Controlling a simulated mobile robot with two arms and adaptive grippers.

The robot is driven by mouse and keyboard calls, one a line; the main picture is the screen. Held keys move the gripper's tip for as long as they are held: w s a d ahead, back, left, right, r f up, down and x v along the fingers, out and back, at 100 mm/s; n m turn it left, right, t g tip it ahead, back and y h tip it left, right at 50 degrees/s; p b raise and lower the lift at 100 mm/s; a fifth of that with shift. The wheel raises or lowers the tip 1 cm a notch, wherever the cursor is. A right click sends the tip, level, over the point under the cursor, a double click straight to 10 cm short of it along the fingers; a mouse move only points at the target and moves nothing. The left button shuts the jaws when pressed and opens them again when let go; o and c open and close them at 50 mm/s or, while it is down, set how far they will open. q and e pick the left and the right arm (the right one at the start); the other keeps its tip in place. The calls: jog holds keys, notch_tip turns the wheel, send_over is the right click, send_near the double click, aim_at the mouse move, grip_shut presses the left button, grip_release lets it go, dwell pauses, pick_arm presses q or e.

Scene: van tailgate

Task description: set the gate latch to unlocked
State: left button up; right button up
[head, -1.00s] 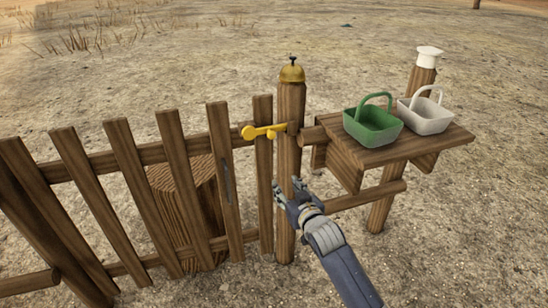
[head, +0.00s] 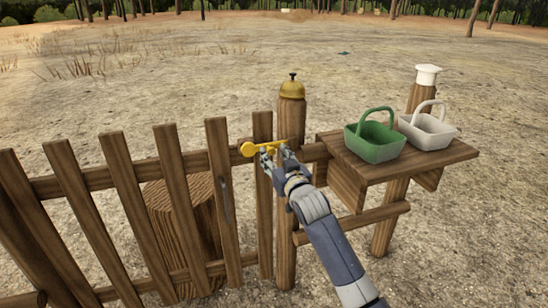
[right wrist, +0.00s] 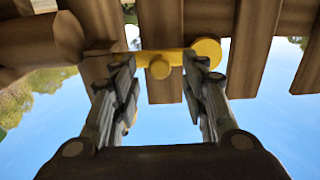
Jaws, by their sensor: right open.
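The yellow gate latch (head: 252,149) lies across the top of the wooden gate (head: 217,190) and the post beside it, with its round end at the left. My right gripper (head: 273,152) is at the latch, reaching up from below right. In the right wrist view the latch (right wrist: 152,60) shows a bar, a small round knob and a larger disc. The open fingers (right wrist: 160,85) stand on either side of the knob. I cannot tell whether they touch the latch. My left gripper is out of view.
A brass bell (head: 292,87) sits on top of the gate post (head: 287,230). To the right, a wooden shelf (head: 400,165) holds a green basket (head: 375,148) and a white basket (head: 428,132). A tree stump (head: 180,235) stands behind the gate.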

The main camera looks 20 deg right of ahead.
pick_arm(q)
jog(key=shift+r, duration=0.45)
pick_arm(e)
jog(key=shift+w, duration=0.6)
jog(key=shift+c, duration=0.6)
grip_shut()
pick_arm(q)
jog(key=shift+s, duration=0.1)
pick_arm(e)
jog(key=shift+r, duration=0.1)
